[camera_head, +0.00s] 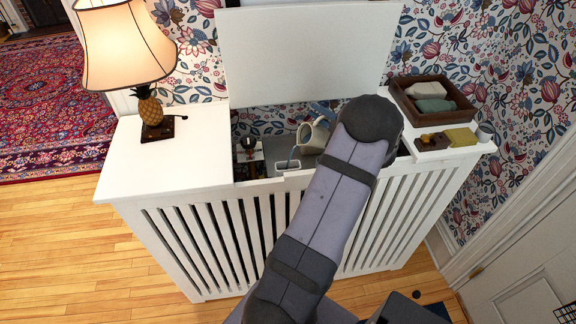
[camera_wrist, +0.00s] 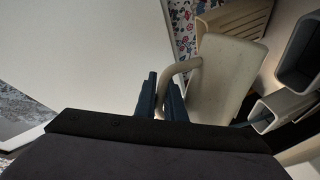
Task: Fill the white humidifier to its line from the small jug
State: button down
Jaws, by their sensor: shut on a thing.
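The small jug (camera_head: 314,134) is cream-grey and hangs tilted to the left in the open recess of the white radiator cover. In the wrist view my gripper (camera_wrist: 168,92) is shut on the jug's looped handle, and the jug body (camera_wrist: 225,75) is just right of the fingers. A white rectangular rim (camera_head: 287,165), apparently the humidifier, is below and left of the jug. A thin bluish streak shows between them; I cannot tell if it is water. In the wrist view pale box-shaped openings (camera_wrist: 275,110) lie right of the jug. The fill line is not visible.
The cover's white lid (camera_head: 305,55) stands upright behind the recess. A lamp (camera_head: 127,50) with a pineapple base stands on the left top (camera_head: 190,150). A wooden tray (camera_head: 432,98), a yellow sponge (camera_head: 461,137) and a small cup (camera_head: 485,132) are on the right.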

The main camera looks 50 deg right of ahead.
jog(key=shift+w+a+f+n+b, duration=0.15)
jog(key=shift+a+f+n+b, duration=0.25)
jog(key=shift+b, duration=0.45)
dwell(0.3)
jog(key=shift+d+f, duration=0.1)
jog(key=shift+s+d+r+m+t+y+p, duration=0.2)
jog(key=shift+s+d+r+m+p, duration=0.15)
jog(key=shift+d+m+p, duration=0.5)
jog(key=shift+s+d+r+m+t+y+p, duration=0.1)
jog(key=shift+s+d+r+m+t+p, duration=0.2)
jog(key=shift+m+p, duration=0.55)
jog(key=shift+s+d+r+m+t+y+p, duration=0.1)
jog(key=shift+s+d+r+m+p, duration=0.2)
jog(key=shift+d+m+p, duration=0.6)
jog(key=shift+s+a+m+b, duration=0.1)
jog(key=shift+m+b, duration=0.2)
jog(key=shift+b, duration=0.05)
jog(key=shift+s+d+r+m+t+p, duration=0.1)
jog(key=shift+s+d+r+m+t, duration=0.2)
jog(key=shift+d+m, duration=0.5)
jog(key=shift+s+d+r+m+t+p, duration=0.1)
jog(key=shift+s+d+r+m, duration=0.35)
jog(key=shift+m, duration=0.7)
jog(key=shift+s+d+r+m+t+p, duration=0.1)
jog(key=shift+s+d+r+m+t, duration=0.2)
jog(key=shift+d+m, duration=0.55)
